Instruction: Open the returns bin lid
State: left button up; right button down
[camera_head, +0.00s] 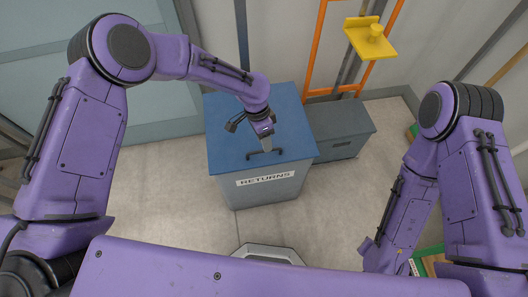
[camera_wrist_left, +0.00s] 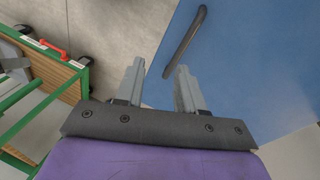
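The returns bin (camera_head: 266,190) is a grey box with a white RETURNS label on its front. Its blue lid (camera_head: 228,125) lies flat and shut. A dark bar handle (camera_head: 254,154) is on the lid near the front edge, and it also shows in the left wrist view (camera_wrist_left: 185,42). My left gripper (camera_head: 267,144) is over the lid close to the handle. In the left wrist view its two fingers (camera_wrist_left: 160,72) are apart with nothing between them, and the handle lies just beyond the fingertips. My right gripper is hidden below my right forearm and body.
A low grey box (camera_head: 342,130) stands right of the bin. An orange frame (camera_head: 315,50) with a yellow bracket (camera_head: 370,38) is behind it. The floor left of the bin is clear.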

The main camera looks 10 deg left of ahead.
pick_arm(q)
jog(key=w+r+m+y, duration=0.1)
jog(key=w+r+m, duration=0.1)
jog(key=w+r, duration=0.1)
send_over(264, 155)
jog(key=shift+m, duration=0.3)
jog(key=x, duration=0.3)
jog(key=w+x, duration=0.1)
jog(key=x, duration=0.2)
jog(key=a+x, duration=0.1)
jog(key=x, duration=0.2)
jog(key=shift+w+f, duration=0.3)
jog(key=shift+w, duration=0.05)
jog(key=shift+y, duration=0.3)
grip_shut()
